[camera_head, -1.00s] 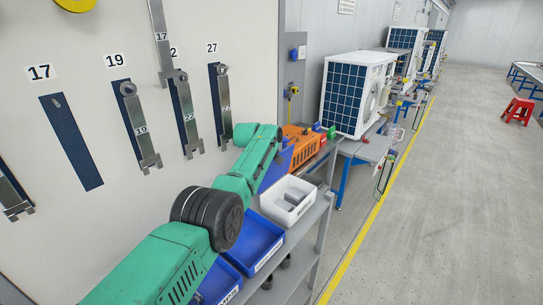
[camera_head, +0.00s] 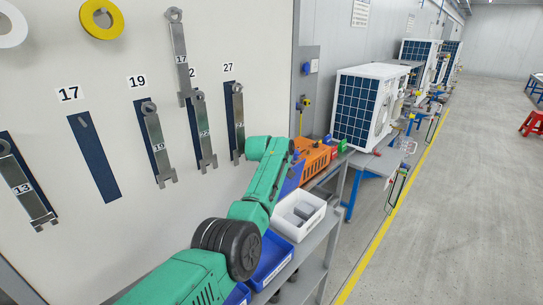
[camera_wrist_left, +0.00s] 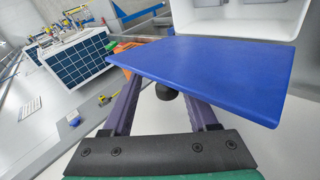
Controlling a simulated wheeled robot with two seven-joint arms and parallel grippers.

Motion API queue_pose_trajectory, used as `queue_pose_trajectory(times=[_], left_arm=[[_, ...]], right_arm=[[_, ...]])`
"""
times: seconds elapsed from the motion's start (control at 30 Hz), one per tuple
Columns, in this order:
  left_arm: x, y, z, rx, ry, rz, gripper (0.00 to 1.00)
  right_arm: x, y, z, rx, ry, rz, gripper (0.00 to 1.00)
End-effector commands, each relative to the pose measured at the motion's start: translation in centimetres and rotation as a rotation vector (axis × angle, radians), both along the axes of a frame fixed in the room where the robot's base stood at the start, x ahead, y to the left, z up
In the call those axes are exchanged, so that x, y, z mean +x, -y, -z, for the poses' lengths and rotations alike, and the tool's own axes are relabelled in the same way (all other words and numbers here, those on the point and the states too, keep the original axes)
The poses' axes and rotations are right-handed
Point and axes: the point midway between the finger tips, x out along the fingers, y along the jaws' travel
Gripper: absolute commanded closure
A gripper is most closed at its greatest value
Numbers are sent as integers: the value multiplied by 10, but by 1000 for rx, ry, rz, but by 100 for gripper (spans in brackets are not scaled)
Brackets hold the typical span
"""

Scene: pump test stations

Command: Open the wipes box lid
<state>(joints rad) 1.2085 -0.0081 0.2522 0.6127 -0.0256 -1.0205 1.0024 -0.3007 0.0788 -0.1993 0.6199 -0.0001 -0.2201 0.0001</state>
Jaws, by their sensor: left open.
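A white open-topped box (camera_head: 315,222) with grey contents stands on the shelf by the wall. I take it as the wipes box, though its label is too small to read. A flat blue panel (camera_head: 291,180) stands tilted beside it, partly hidden by my left arm; it looks like the raised lid. In the left wrist view the blue panel (camera_wrist_left: 215,70) spans the picture in front of the white box (camera_wrist_left: 240,22). My left gripper (camera_wrist_left: 163,96) is open, its two fingers reaching under the panel, which hides their tips. I cannot tell whether they touch it.
Blue bins (camera_head: 270,258) sit on the shelf nearer me, under my arm. An orange case (camera_head: 314,160) stands beyond the box. Wrenches (camera_head: 158,145) hang on the wall panel at left. A white unit with a dark grid (camera_head: 357,108) stands further back.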

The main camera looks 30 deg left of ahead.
Motion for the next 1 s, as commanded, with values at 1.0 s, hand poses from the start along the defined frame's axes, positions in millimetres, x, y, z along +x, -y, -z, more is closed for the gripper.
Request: queue_pose_trajectory(times=[1.0], left_arm=[[-94,-17,-84,0,-6,-18,41]], right_arm=[[0,0,24,0,0,-1,50]])
